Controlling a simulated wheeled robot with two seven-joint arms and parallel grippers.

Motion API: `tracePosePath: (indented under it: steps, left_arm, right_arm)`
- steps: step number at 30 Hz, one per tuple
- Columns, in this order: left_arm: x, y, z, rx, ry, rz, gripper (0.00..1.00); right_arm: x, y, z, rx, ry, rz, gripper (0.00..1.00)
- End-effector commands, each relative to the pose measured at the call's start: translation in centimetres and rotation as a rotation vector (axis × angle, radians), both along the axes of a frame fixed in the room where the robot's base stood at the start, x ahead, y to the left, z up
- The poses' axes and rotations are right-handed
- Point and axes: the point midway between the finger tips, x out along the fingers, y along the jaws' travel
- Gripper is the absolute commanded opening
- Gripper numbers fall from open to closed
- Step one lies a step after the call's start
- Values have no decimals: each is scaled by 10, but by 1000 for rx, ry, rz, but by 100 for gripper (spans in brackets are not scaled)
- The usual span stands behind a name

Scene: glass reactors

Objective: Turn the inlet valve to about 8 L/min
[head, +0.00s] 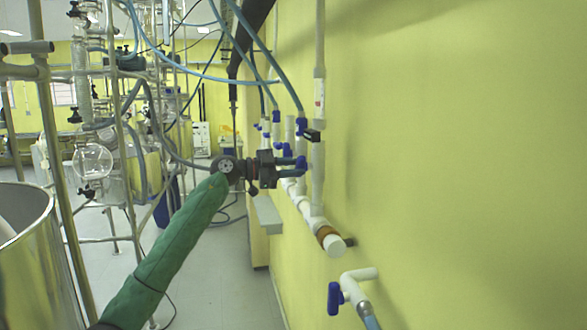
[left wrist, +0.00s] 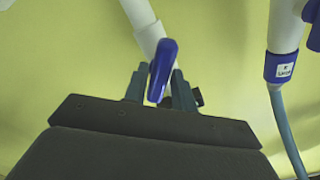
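A blue valve handle (left wrist: 162,70) sits on a white pipe (left wrist: 148,30) in the left wrist view. My left gripper (left wrist: 160,88) has its two teal fingers apart, one on each side of the handle, with gaps showing; I cannot tell if either touches it. In the head view my left gripper (head: 290,165) reaches from the left to the white pipework on the yellow wall, where its fingers and the blue handle overlap. A vertical clear tube, perhaps a flow meter (head: 319,97), rises above; its reading is too small to make out. My right gripper is not in view.
A separate white tap with a blue handle (head: 334,298) and hose stands lower right. Blue hoses (head: 285,70) hang above the pipework. A metal frame with glassware (head: 92,160) and a steel vessel (head: 38,265) stand left.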

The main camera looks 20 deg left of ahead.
Motion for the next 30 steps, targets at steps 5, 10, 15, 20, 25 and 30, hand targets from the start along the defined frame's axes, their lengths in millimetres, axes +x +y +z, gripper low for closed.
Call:
tracePosePath:
  steps: [5, 10, 15, 20, 25, 30]
  left_arm:
    - [0, 1, -1, 19, -26, 1, 4]
    - [0, 1, -1, 89, -131, 1, 4]
    - [0, 1, -1, 160, -237, 1, 4]
    - [0, 0, -1, 193, -286, 0, 4]
    - [0, 0, -1, 198, -292, 1, 4]
    - [0, 0, -1, 198, -291, 1, 30]
  right_arm:
    - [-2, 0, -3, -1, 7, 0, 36]
    - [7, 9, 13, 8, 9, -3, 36]
    - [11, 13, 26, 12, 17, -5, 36]
    - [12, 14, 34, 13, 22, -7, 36]
    - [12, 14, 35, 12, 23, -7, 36]
    - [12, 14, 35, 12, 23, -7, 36]
